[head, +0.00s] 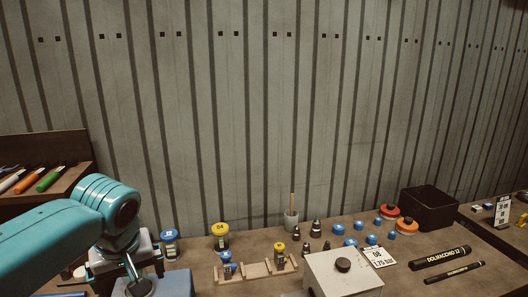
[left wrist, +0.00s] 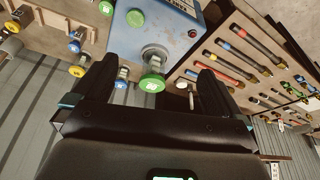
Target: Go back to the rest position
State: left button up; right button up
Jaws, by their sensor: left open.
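My left arm, teal, comes in from the left in the head view, with its gripper (head: 128,280) low at the bottom left, above a blue box (head: 172,284). In the left wrist view the gripper (left wrist: 157,68) is open, its two dark fingers well apart. A green-capped fitting (left wrist: 152,82) on the blue box shows in the gap between the fingers. I see nothing held, and I cannot tell whether a finger touches the fitting. My right gripper is in neither view.
A wooden rack (head: 250,272) holds small capped pieces. A pale box with a black knob (head: 342,278) stands to its right. Blue and red-orange discs, a black bin (head: 430,206) and black marker-like tubes (head: 440,257) lie further right. A shelf of coloured tools (head: 45,181) is at left.

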pick_arm(q)
jog(key=s+d+f+m+g+h, duration=0.15)
jog(key=d+f, duration=0.25)
jog(key=f, duration=0.7)
jog(key=s+d+f+m+h, duration=0.2)
jog(key=d+f, duration=0.1)
jog(key=f, duration=0.8)
jog(key=s+d+f+m+g+h, duration=0.15)
jog(key=d+f, duration=0.25)
jog(key=f, duration=0.7)
jog(key=s+d+f+h, duration=0.1)
jog(key=s+d+f, duration=0.1)
jog(key=s+f, duration=1.05)
jog(key=s+f+b, duration=0.3)
jog(key=f+b, duration=0.5)
jog(key=b, duration=0.2)
jog(key=shift+a+f+n, duration=0.2)
jog(key=shift+f+n, duration=0.1)
jog(key=shift+n, duration=0.1)
